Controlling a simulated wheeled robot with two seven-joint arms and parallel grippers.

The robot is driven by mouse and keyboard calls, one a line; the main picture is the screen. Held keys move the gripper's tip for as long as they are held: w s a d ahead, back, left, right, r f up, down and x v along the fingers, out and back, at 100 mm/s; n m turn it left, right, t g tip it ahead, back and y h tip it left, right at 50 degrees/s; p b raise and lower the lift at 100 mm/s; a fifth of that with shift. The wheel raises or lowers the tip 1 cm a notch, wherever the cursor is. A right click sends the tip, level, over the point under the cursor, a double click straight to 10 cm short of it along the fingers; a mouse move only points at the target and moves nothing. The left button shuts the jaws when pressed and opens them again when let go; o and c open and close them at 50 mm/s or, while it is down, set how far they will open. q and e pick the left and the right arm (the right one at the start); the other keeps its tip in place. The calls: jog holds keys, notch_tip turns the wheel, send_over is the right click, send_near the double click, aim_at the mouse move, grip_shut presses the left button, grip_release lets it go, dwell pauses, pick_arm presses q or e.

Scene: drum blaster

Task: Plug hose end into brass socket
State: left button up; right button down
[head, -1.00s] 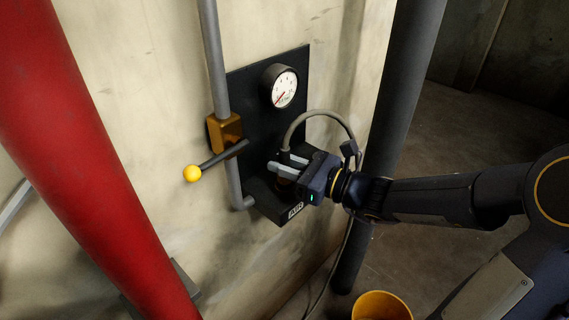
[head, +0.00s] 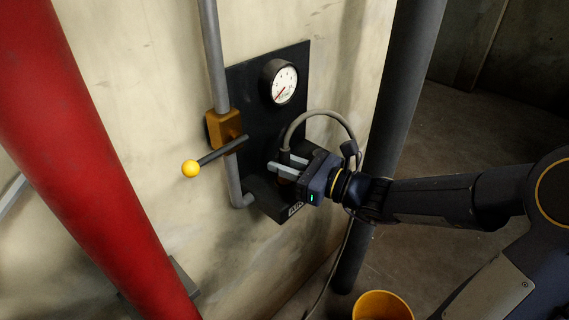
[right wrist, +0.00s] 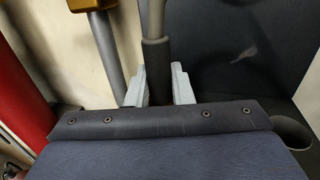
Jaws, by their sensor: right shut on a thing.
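The grey hose (head: 322,113) arcs up from my right gripper (head: 286,168) and drops behind my wrist. Its dark end sleeve (right wrist: 156,58) stands between the two pale fingers of my right gripper in the right wrist view, and the fingers are shut on it. The hose end is held roughly upright over the small shelf (head: 266,200) at the foot of the black panel. A little brownish metal shows just below the fingers in the head view, but I cannot tell the brass socket clearly. The tip of the hose end is hidden. My left gripper is not in view.
The black panel (head: 256,105) carries a round gauge (head: 283,84). Left of it are a grey pipe, a brass valve box (head: 224,127) and a yellow-knobbed lever (head: 191,169). A red pipe (head: 92,160) and a dark post (head: 392,120) flank the wall. A yellow bucket (head: 381,304) stands below.

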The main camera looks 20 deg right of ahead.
jog(key=shift+f, duration=0.25)
jog(key=c, duration=1.6)
grip_release()
jog(key=shift+o, duration=0.2)
jog(key=p+v, duration=0.1)
jog(key=v, duration=1)
jog(key=shift+p, duration=0.3)
